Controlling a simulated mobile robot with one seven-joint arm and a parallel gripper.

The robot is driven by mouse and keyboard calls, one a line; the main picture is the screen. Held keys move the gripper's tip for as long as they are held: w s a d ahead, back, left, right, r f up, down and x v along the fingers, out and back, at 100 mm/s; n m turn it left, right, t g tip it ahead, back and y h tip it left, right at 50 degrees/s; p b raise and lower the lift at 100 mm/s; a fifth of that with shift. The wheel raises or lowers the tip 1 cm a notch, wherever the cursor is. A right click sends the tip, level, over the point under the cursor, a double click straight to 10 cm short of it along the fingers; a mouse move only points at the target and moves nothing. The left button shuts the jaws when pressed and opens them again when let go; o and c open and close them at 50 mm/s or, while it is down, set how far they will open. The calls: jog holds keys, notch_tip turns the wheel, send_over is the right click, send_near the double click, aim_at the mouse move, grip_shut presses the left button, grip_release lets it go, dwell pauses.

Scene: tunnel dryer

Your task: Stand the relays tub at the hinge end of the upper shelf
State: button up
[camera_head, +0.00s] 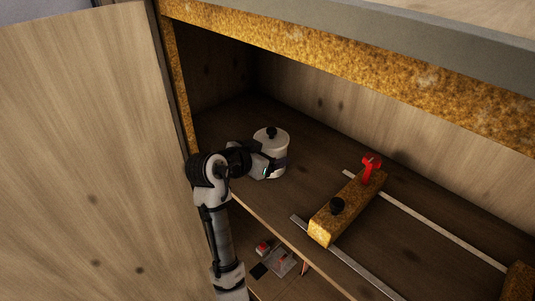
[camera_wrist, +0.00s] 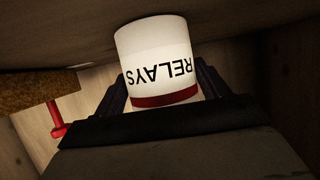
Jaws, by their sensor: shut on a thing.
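My gripper (camera_head: 268,172) reaches in from the front left and is shut on the tub. In the wrist view the tub (camera_wrist: 158,55) shows upside-down RELAYS lettering and a dark red band, between the two fingers (camera_wrist: 165,95). Whether the tub's base touches the shelf is hard to tell.
A yellow-brown block (camera_head: 346,210) with a black knob and a red handle (camera_head: 371,168) spans two metal rails (camera_head: 440,232) right of the tub. The cabinet's left post (camera_head: 178,85) is close to my arm. Small items (camera_head: 280,262) lie on the lower level.

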jog(key=o, duration=1.3)
jog(key=shift+s+a+r, duration=0.1)
jog(key=shift+s+r, duration=0.05)
jog(key=b+v, duration=0.1)
jog(key=v, duration=1)
jog(key=shift+s+a+r+b, duration=0.1)
jog(key=shift+s+a+b, duration=0.15)
jog(key=shift+b, duration=0.05)
